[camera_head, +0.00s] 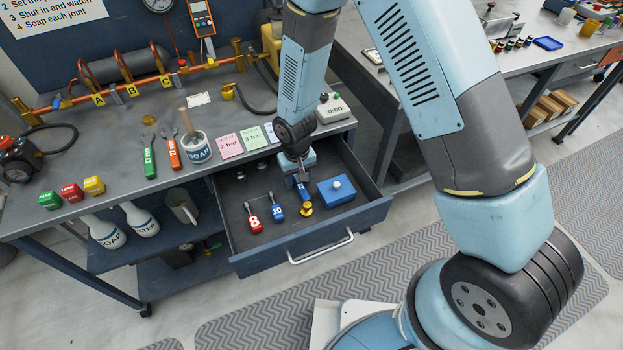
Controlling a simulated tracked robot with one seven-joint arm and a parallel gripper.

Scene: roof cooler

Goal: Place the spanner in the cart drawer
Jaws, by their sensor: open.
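The cart drawer (290,243) is pulled open below the bench top. In it lie a red-handled tool marked 8 (254,221) and a blue-handled tool marked 10 (278,210). Green-handled (149,161) and orange-handled (173,152) spanners lie on the bench top.
A blue box with a white knob (337,190) stands in the drawer's right part. A yellow round piece (306,209) is by the spanner's handle end.

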